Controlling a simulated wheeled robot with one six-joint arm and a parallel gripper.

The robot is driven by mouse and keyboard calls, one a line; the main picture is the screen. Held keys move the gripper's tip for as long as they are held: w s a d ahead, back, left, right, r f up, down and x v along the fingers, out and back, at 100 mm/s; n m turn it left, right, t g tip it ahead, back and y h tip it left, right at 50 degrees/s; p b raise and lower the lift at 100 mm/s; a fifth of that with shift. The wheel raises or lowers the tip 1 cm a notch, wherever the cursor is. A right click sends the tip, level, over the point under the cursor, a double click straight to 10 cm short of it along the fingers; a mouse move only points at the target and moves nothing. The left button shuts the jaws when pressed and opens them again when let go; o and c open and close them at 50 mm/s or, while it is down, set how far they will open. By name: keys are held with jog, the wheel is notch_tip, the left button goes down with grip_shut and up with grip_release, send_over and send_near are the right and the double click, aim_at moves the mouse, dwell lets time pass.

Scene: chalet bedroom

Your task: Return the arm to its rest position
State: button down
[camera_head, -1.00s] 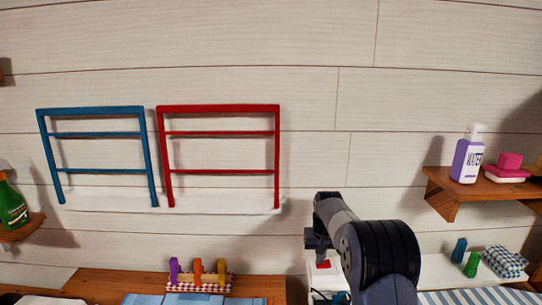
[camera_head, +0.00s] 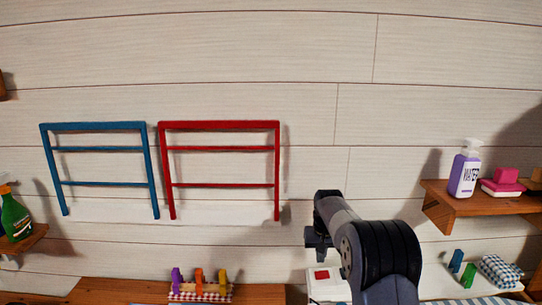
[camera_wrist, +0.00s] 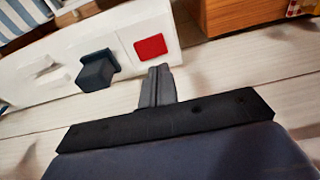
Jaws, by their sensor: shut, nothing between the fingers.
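My arm rises from the lower right of the head view, with its dark wrist end bent downward in front of the white wall. My gripper (camera_wrist: 160,84) shows in the wrist view with its two grey fingers together and nothing between them. In that view it points toward a white box-like object with a red square (camera_wrist: 151,47) and a black knob (camera_wrist: 96,71). The same red square shows in the head view (camera_head: 321,275) below my wrist. I cannot tell the distance between my fingers and the white object.
A blue rack (camera_head: 101,184) and a red rack (camera_head: 222,185) hang on the wall. A green spray bottle (camera_head: 15,217) stands at left. Colored clothespins (camera_head: 198,280) are below. The upper wall is clear.

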aim_at(319, 273)
jog(key=shift+r+p, duration=0.4)
jog(key=shift+r, duration=0.5)
notch_tip(319, 273, down, 7)
jog(key=b, duration=0.6)
jog(key=s+r+p, duration=0.3)
jog(key=r+p, duration=0.2)
jog(key=r, duration=0.4)
jog(key=shift+s+a+r+p, duration=0.3)
jog(key=shift+s+a+p, duration=0.05)
jog(key=shift+a, duration=0.05)
jog(key=shift+r, duration=0.1)
